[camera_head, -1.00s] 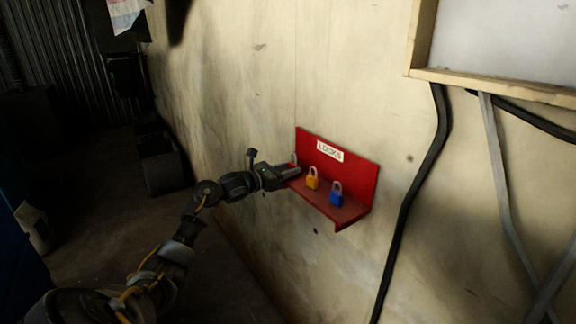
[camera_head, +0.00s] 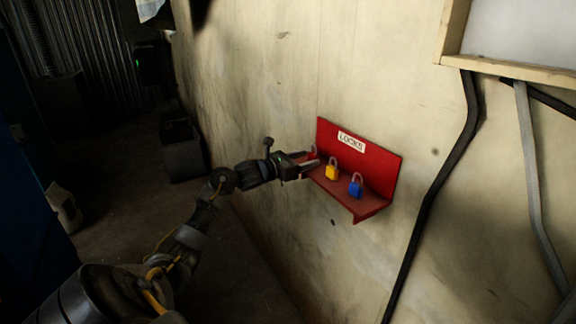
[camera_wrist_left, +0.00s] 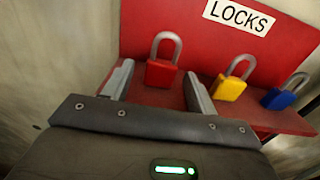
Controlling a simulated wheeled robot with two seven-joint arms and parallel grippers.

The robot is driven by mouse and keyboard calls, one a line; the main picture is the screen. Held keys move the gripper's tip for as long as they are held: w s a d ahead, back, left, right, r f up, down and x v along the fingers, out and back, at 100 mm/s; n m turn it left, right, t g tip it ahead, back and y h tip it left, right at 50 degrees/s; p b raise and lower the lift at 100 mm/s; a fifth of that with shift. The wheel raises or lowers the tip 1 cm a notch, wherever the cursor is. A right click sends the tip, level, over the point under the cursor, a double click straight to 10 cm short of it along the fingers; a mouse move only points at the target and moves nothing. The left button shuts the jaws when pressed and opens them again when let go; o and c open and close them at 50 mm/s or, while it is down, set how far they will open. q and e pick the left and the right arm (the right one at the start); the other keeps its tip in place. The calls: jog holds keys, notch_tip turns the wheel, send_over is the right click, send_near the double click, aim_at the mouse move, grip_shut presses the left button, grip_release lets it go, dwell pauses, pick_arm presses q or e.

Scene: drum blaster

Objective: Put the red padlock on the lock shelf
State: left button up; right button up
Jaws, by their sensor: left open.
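The red padlock (camera_wrist_left: 161,73) stands upright on the red lock shelf (camera_wrist_left: 275,121), at its left end, between my left gripper's fingers in the left wrist view. My left gripper (camera_wrist_left: 158,88) is open, with a gap showing between each finger and the padlock. In the head view my left gripper (camera_head: 311,160) reaches the shelf's left end (camera_head: 375,205). The padlock's grey shackle (camera_head: 312,148) shows just beyond the gripper there, and its body is mostly hidden. My right gripper is not in view.
A yellow padlock (camera_head: 332,172) and a blue padlock (camera_head: 356,188) stand to the right on the same shelf. The shelf's back carries a LOCKS label (camera_head: 351,142) and sits against the wall (camera_head: 260,90). A black cable (camera_head: 425,210) runs down the wall at right.

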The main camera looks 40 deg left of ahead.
pick_arm(q)
jog(key=b+v, duration=0.4)
jog(key=v, duration=0.6)
jog(key=shift+s, duration=0.4)
